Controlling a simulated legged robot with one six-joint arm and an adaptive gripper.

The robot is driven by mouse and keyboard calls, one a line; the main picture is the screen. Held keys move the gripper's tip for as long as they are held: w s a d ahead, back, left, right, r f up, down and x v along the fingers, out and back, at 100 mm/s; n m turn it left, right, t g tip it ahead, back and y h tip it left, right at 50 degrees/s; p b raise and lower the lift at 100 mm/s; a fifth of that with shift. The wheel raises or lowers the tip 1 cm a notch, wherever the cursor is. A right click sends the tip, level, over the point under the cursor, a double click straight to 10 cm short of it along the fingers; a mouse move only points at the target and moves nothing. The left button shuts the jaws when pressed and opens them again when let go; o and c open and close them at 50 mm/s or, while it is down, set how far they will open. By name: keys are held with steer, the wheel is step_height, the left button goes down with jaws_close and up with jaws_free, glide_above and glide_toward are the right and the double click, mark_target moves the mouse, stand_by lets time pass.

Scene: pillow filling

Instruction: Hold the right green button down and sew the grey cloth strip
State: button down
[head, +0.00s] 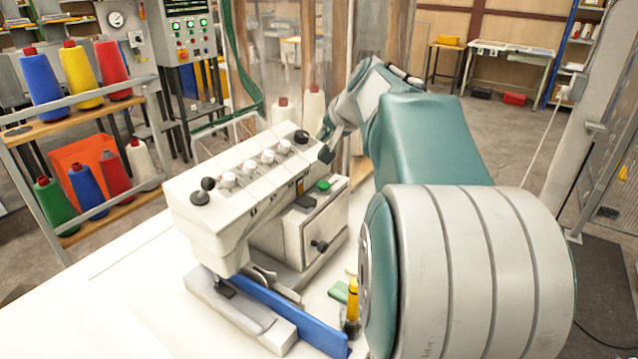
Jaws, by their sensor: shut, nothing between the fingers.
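A white sewing machine (240,190) stands on the white table. A green button (323,186) sits on top of the box on its right side. My gripper (326,153) is shut and empty, a little above and behind this button in the picture. I cannot tell how far it is from the button, but I see a gap between them. A grey piece (275,284) shows by the machine's lower arm, beside a long blue bar (292,315). I cannot tell whether this piece is the cloth strip.
A yellow bottle (352,300) and a small green block (339,291) are on the table beside my arm. A rack of coloured thread cones (80,75) stands at left, with a control panel (190,30) behind it. The table's front left (95,315) is clear.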

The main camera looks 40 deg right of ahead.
mark_target(324, 185)
steer(key=shift+a, duration=0.1)
steer(key=shift+f, duration=4.4)
steer(key=shift+f, duration=0.35)
steer(key=shift+f, duration=0.55)
steer(key=shift+r, duration=0.1)
stand_by(1.6)
steer(key=shift+r, duration=0.85)
steer(key=shift+r, duration=0.1)
